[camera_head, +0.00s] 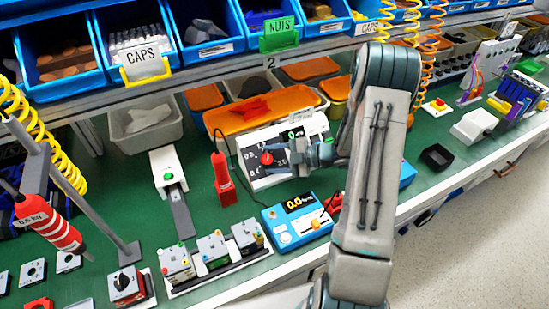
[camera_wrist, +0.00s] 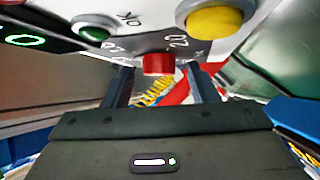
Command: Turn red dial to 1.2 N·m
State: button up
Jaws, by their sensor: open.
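The red dial (camera_head: 267,158) sits on a tilted white panel (camera_head: 258,179) with printed numbers around it. In the wrist view the red dial (camera_wrist: 158,64) shows at the panel's edge, between my two dark fingers. My gripper (camera_head: 281,158) is open, its fingers pointing at the panel on either side of the dial. In the wrist view my gripper (camera_wrist: 158,76) shows a gap on both sides of the dial; I cannot tell whether a finger touches it. The dial's pointer and exact setting are not readable.
A green button (camera_wrist: 95,27) and a yellow button (camera_wrist: 212,20) flank the dial. A blue torque meter (camera_head: 298,218) reading about 0.0 stands in front. A red screwdriver (camera_head: 222,178) stands left.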

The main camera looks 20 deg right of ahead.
jog(key=c, duration=1)
jog(key=shift+o, duration=0.2)
jog(key=shift+w+r+n+g+h, duration=0.1)
jog(key=shift+r+n+g+h, duration=0.1)
jog(key=shift+n+g, duration=0.3)
jog(key=shift+w+r+n+g+h, duration=0.1)
jog(key=shift+n+g+h, duration=0.1)
jog(key=shift+n+g, duration=0.3)
jog(key=shift+w+n+g+h+p, duration=0.1)
jog(key=shift+n+g+h+p, duration=0.55)
jog(key=shift+n+g, duration=0.35)
jog(key=o, duration=1)
jog(key=shift+c, duration=0.2)
jog(key=shift+d, duration=0.1)
jog(key=b+v, duration=0.1)
jog(key=v, duration=1.2)
jog(key=shift+s+d, duration=0.2)
jog(key=shift+d, duration=0.15)
